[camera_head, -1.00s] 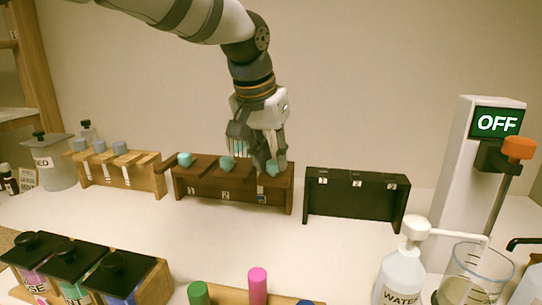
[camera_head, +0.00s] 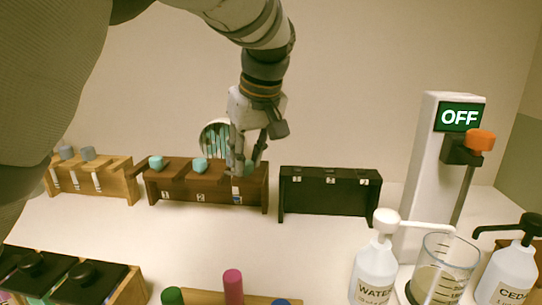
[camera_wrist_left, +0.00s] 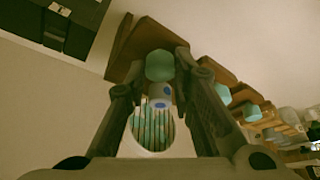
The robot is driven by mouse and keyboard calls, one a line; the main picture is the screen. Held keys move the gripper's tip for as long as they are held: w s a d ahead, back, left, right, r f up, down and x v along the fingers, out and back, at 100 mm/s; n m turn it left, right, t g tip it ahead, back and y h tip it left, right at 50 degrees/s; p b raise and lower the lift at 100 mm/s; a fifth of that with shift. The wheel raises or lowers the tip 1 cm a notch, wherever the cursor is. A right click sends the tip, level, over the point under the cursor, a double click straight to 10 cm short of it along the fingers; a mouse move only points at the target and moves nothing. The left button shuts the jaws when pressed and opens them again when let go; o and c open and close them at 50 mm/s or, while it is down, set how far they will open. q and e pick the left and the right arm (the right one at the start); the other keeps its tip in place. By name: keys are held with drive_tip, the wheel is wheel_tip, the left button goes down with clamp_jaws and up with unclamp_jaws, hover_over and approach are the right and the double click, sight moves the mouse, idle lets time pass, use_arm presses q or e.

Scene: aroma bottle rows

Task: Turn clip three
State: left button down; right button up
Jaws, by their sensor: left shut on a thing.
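The dark brown rack (camera_head: 222,195) stands on the white counter with labels 1, 2 and 3. Teal knobs show at position one (camera_head: 156,163) and position two (camera_head: 200,165). The teal knob of clip three (camera_head: 250,168) is partly hidden by my left gripper (camera_head: 246,170), which points down over the rack's right end. In the left wrist view the teal knob (camera_wrist_left: 160,65) sits between the fingertips, and my left gripper (camera_wrist_left: 160,72) is shut on it. My right gripper is out of view.
A round holder with green sticks (camera_head: 214,138) shows behind the rack. A black rack (camera_head: 330,195) stands to the right and a light wooden rack (camera_head: 115,182) to the left. A water bottle (camera_head: 375,275) and a beaker (camera_head: 440,265) stand front right.

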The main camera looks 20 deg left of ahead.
use_arm(q)
drive_tip(key=shift+n, duration=0.8)
drive_tip(key=shift+g, duration=0.3)
drive_tip(key=c, duration=1.4)
unclamp_jaws()
drive_tip(key=shift+o, duration=0.2)
drive_tip(key=v, duration=1.2)
drive_tip(key=shift+d, duration=0.15)
drive_tip(key=shift+f, duration=0.1)
